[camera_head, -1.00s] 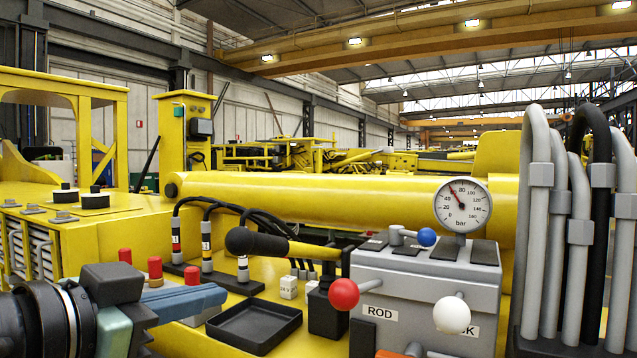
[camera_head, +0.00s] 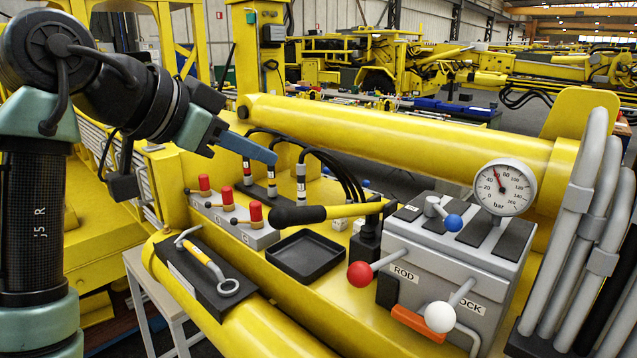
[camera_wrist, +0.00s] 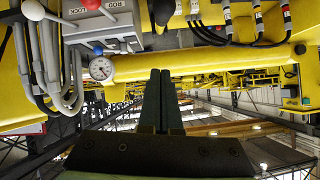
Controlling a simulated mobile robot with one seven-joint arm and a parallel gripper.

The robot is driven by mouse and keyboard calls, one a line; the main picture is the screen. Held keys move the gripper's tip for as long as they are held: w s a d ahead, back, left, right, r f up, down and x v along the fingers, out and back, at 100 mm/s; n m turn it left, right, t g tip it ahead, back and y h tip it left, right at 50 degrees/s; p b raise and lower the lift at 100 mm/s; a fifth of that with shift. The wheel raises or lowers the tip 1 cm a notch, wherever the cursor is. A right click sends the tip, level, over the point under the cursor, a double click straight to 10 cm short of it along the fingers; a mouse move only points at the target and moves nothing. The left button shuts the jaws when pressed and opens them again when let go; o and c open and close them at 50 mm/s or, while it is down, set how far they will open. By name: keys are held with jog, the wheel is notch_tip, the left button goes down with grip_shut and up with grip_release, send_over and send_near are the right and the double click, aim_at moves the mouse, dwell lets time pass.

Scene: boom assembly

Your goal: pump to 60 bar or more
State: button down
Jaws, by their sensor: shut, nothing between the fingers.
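The pressure gauge (camera_head: 504,187) stands on the grey valve block (camera_head: 445,275); its red needle points up and left, near the 60 mark, though I cannot read the exact value. It also shows in the wrist view (camera_wrist: 101,69). The yellow pump lever (camera_head: 345,211) has a black grip (camera_head: 296,216) and lies nearly level, pointing left from a black socket (camera_head: 367,243). My gripper (camera_head: 274,157) is shut and empty, in the picture above and left of the grip, apart from it. Its fingers show shut in the wrist view (camera_wrist: 160,75).
A red-knobbed lever (camera_head: 361,274), a white-knobbed lever (camera_head: 440,317) and a blue-knobbed lever (camera_head: 453,222) are on the block. A black tray (camera_head: 305,256), red-capped parts (camera_head: 228,197) and black hoses (camera_head: 335,165) lie near the lever. Thick grey hoses (camera_head: 590,220) stand at right.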

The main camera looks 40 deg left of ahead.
jog(key=b, duration=0.2)
send_over(294, 209)
jog(key=w+d, duration=0.1)
notch_tip(294, 209, down, 6)
jog(key=shift+r, duration=0.25)
jog(key=shift+s+a+f+b, duration=0.1)
jog(key=shift+a+f+b, duration=0.05)
jog(key=shift+f+b, duration=0.45)
jog(key=shift+s+a+f+b, duration=0.1)
jog(key=shift+f+b, duration=0.3)
jog(key=shift+f, duration=0.25)
jog(key=shift+s+a+f+b, duration=0.2)
jog(key=shift+s+f+b, duration=0.1)
jog(key=shift+f+b, duration=0.25)
jog(key=shift+f, duration=0.15)
